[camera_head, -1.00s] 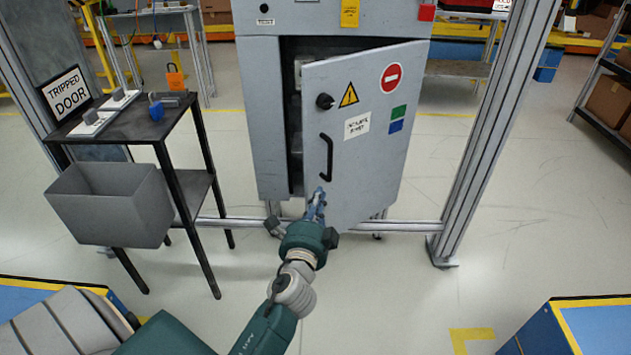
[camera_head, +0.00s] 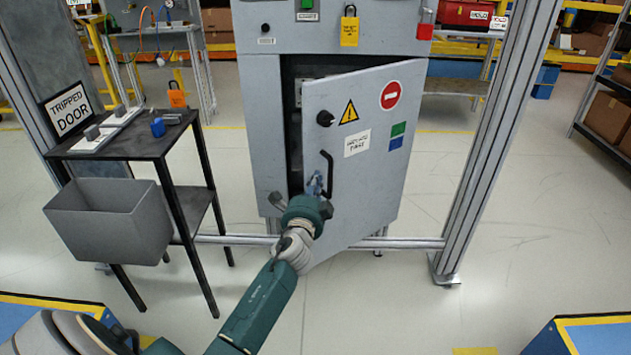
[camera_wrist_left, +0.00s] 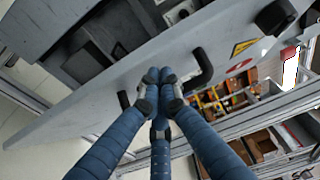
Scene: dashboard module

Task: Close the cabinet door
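The grey cabinet (camera_head: 262,120) stands in the middle of the head view. Its door (camera_head: 372,185) is hinged on the right and stands ajar, with a dark gap along its left edge. The black door handle (camera_head: 328,172) is upright near that edge; it also shows in the left wrist view (camera_wrist_left: 204,68). My left gripper (camera_head: 314,184) is at the door's free edge, just left of the handle's lower end. In the left wrist view its blue fingers (camera_wrist_left: 160,76) are close together near the door edge, with nothing seen between them. My right gripper is not in view.
A black side table (camera_head: 130,145) with a grey bin (camera_head: 108,222) stands left of the cabinet. A metal frame post (camera_head: 490,140) rises on the right. Blue platforms (camera_head: 600,340) lie at the lower corners. Floor in front of the cabinet is clear.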

